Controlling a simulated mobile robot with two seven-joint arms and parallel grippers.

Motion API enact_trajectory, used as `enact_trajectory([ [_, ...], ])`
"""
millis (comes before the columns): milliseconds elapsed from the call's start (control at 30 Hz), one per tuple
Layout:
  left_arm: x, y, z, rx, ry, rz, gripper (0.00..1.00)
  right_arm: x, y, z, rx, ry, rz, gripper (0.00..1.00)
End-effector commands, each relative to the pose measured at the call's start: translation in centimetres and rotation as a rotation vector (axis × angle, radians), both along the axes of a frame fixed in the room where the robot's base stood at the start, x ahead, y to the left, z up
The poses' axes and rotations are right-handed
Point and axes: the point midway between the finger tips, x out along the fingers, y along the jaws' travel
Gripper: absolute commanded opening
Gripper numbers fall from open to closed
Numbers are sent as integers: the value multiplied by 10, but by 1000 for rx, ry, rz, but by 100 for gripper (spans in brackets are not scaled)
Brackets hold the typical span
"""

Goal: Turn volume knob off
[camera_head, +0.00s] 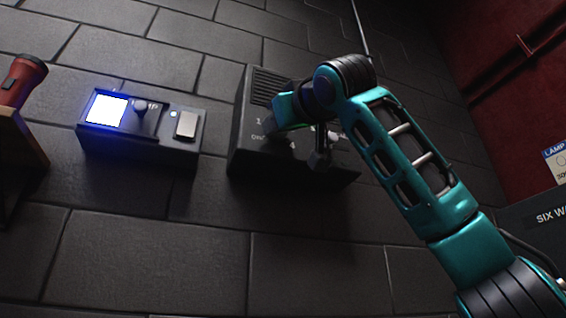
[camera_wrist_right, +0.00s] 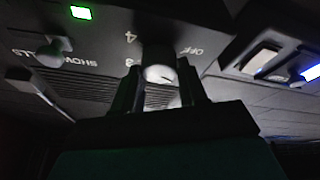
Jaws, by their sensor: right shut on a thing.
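A dark wall box (camera_head: 240,150) with a slotted grille and printed white labels holds the volume knob. My right arm comes in from the right and covers much of its front. In the right wrist view the pale knob (camera_wrist_right: 158,73) is between the two dark fingers of my right gripper (camera_wrist_right: 160,92), which is shut on it. The panel appears upside down there, with "OFF", "4" and "3" printed around the knob. The knob's pointer direction is hard to tell. In the head view the knob and fingertips are hidden. My left gripper is not in view.
A lever (camera_wrist_right: 50,54) and a lit green lamp (camera_wrist_right: 81,12) are on the same panel. Left of the box is a wall unit (camera_head: 140,143) with a glowing screen and a pale button. A red flashlight (camera_head: 22,78) stands on a shelf at far left.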

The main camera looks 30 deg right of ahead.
Motion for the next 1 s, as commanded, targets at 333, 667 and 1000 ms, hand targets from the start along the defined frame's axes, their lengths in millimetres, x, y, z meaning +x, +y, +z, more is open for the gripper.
enact_trajectory([
  [333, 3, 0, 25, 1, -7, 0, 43, 0, -2, 4, -229, 55, 2, 12],
  [667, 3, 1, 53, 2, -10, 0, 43, -1, -4, 6, -532, 126, 2, 12],
  [1000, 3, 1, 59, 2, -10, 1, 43, -2, -5, 4, -803, 189, 1, 12],
])
